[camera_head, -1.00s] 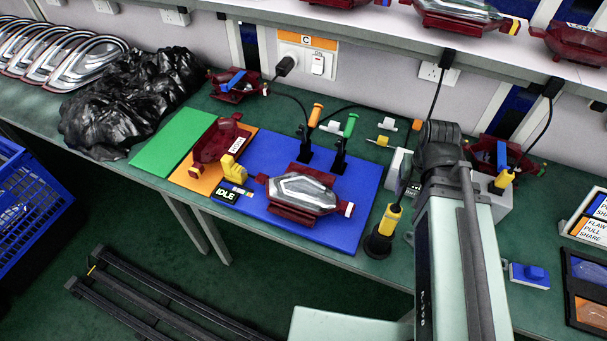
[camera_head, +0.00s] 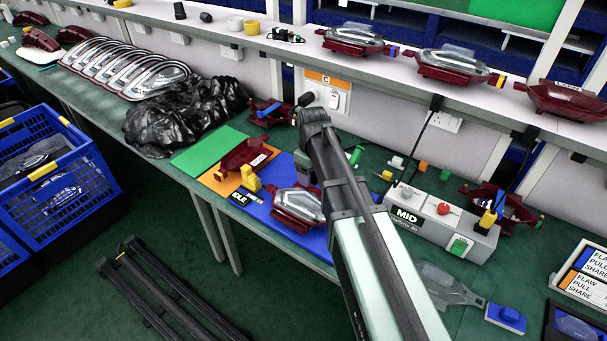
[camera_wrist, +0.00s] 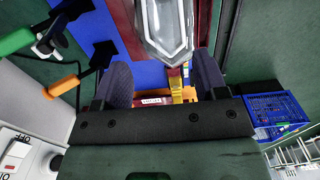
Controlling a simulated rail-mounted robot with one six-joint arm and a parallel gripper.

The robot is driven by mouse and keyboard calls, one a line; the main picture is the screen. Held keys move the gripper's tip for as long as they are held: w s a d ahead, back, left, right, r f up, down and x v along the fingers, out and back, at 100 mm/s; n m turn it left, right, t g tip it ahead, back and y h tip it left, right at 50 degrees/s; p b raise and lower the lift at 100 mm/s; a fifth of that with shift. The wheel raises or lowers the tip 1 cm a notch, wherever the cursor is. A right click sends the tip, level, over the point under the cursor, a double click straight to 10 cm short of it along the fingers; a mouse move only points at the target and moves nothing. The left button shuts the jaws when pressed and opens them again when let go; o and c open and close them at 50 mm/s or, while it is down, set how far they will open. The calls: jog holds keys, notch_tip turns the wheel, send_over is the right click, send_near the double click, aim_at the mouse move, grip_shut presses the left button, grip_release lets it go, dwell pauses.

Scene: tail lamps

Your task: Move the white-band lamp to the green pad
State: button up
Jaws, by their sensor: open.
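A dark red lamp with a clear faceted lens (camera_head: 298,205) lies on the blue mat (camera_head: 318,240); its right end, which bore a white band earlier, is hidden behind my arm. Its lens also shows in the wrist view (camera_wrist: 167,25), just beyond my fingers. The green pad (camera_head: 203,150) lies bare at the mat's far left. My gripper (camera_wrist: 162,65) is open, its two dark fingers apart with nothing held between them. In the head view, my arm hides most of the gripper.
Another red lamp (camera_head: 243,155) with a white label lies on the orange pad (camera_head: 218,180), beside a yellow block (camera_head: 251,183). A black bag (camera_head: 180,115) lies behind the green pad. A grey control box (camera_head: 440,222) stands right of my arm. The shelf above holds more lamps (camera_head: 450,65).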

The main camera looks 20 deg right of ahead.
aim_at(311, 198)
notch_tip(311, 198, down, 11)
jog(key=b, duration=1)
jog(key=shift+b, duration=0.35)
jog(key=shift+r, duration=0.1)
jog(key=shift+c, duration=0.5)
grip_shut()
jog(key=shift+r+p, duration=1.6)
jog(key=shift+p, duration=0.1)
notch_tip(311, 198, up, 2)
jog(key=shift+r+p, duration=0.1)
jog(key=shift+p, duration=0.95)
